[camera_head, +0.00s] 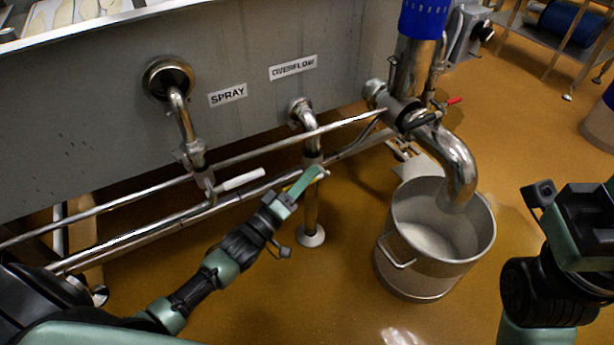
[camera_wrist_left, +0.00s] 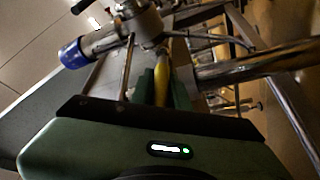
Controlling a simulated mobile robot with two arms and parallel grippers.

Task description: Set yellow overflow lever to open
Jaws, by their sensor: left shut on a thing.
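The overflow pipe (camera_head: 311,144) comes out of the steel vat wall under the OVERFLOW label (camera_head: 293,67) and runs down to the floor.
The spray pipe (camera_head: 182,118) with a white handle (camera_head: 238,180) is left of the overflow. Steel rails (camera_head: 250,152) run along the vat. A steel bucket (camera_head: 425,263) stands under a large outlet pipe (camera_head: 450,158) with a red-tipped lever.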

